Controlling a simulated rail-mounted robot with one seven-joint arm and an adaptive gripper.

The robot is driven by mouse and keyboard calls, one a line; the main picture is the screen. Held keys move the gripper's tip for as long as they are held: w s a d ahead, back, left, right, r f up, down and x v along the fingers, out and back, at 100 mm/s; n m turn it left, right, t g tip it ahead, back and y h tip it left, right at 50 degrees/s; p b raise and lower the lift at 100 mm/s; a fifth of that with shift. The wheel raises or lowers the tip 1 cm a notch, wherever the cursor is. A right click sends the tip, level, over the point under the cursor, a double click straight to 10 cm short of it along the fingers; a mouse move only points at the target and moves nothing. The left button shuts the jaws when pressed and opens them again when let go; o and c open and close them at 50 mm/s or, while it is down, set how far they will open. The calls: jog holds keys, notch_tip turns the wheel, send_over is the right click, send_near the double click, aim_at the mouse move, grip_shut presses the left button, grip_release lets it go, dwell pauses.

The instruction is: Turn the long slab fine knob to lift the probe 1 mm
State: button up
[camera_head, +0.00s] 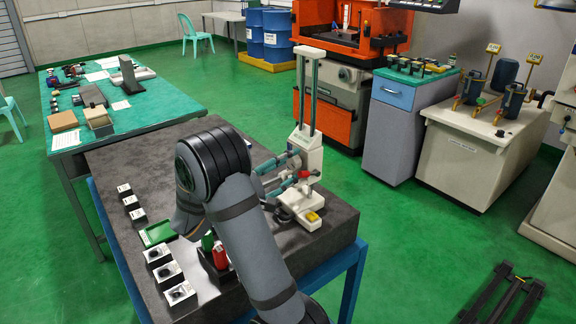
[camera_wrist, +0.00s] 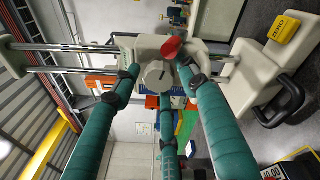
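The height gauge (camera_head: 309,155) is a pale carriage on two upright columns above a pale base on the dark stone table. In the wrist view its grey round knob (camera_wrist: 155,77), with a raised slab across its face, sits between my fingers. A red knob (camera_wrist: 171,48) is just beside it and also shows in the head view (camera_head: 305,174). My gripper (camera_wrist: 160,86) has three teal fingers with dark joints, spread around the grey knob. Their tips look apart from it, though contact is hard to judge. The probe tip cannot be made out.
A yellow ZERO button (camera_wrist: 284,29) is on the gauge base. On the stone table (camera_head: 125,165) lie several small black-and-white blocks, a green tray (camera_head: 157,232) and red and green items (camera_head: 220,257). A long green-topped table (camera_head: 165,100) stands behind left.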

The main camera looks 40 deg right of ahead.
jog(key=c, duration=0.9)
jog(key=shift+f+m+b, duration=0.3)
jog(key=shift+m+b, duration=0.2)
jog(key=shift+b, duration=0.35)
jog(key=shift+r, duration=0.25)
jog(key=o, duration=1.1)
jog(key=shift+c, duration=0.2)
jog(key=shift+o, duration=0.5)
jog(key=s+a, duration=0.1)
jog(key=a, duration=1.1)
jog(key=shift+s, duration=0.15)
